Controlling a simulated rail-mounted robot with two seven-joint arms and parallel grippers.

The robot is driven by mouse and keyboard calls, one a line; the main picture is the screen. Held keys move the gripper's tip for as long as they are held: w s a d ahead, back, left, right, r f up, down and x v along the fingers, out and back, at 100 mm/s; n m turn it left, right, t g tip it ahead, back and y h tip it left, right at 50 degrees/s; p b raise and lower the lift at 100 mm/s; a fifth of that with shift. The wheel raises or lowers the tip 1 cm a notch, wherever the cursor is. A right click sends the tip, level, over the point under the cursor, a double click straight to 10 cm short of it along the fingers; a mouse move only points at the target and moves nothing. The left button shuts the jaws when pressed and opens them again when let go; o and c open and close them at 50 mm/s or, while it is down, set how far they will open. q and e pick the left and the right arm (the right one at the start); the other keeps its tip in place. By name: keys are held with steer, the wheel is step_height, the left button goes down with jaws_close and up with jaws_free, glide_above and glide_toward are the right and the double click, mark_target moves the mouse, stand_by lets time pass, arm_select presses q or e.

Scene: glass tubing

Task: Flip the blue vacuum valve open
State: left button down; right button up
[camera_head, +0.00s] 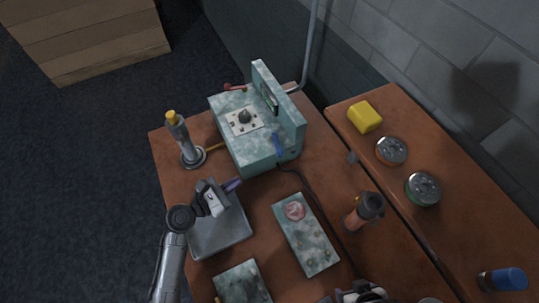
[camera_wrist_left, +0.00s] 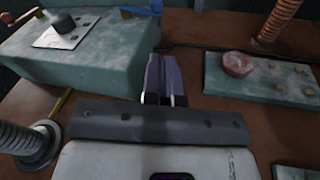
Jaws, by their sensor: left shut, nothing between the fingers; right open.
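The blue vacuum valve (camera_head: 278,145) is a small blue lever on the right side of the mottled green machine (camera_head: 243,150). It also shows at the top edge of the left wrist view (camera_wrist_left: 140,11), beyond the fingers. My left gripper (camera_head: 233,185) is in front of the machine, apart from the lever, with its purple fingers shut and empty. The fingers also show in the left wrist view (camera_wrist_left: 165,78). My right gripper (camera_head: 362,293) is at the bottom edge of the head view, partly cut off, open and away from the valve.
A red lever (camera_head: 233,87) is on the machine's far side. A yellow-tipped burner (camera_head: 183,138) stands left of the machine. A green slab (camera_head: 306,236) with a pink knob and an orange-handled torch (camera_head: 364,210) lie to the right. A dark cable runs between the machine and these.

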arm_select(q)
steer(key=n, duration=0.2)
arm_select(e)
steer(key=shift+s, duration=0.1)
steer(key=shift+a+f, duration=0.1)
arm_select(q)
steer(key=n+b, duration=0.1)
glide_toward(277, 152)
steer(key=x, duration=0.7)
steer(key=shift+d+f, duration=0.15)
steer(key=shift+d, duration=0.1)
arm_select(e)
steer(key=shift+f, duration=0.65)
arm_select(q)
steer(key=shift+w, duration=0.1)
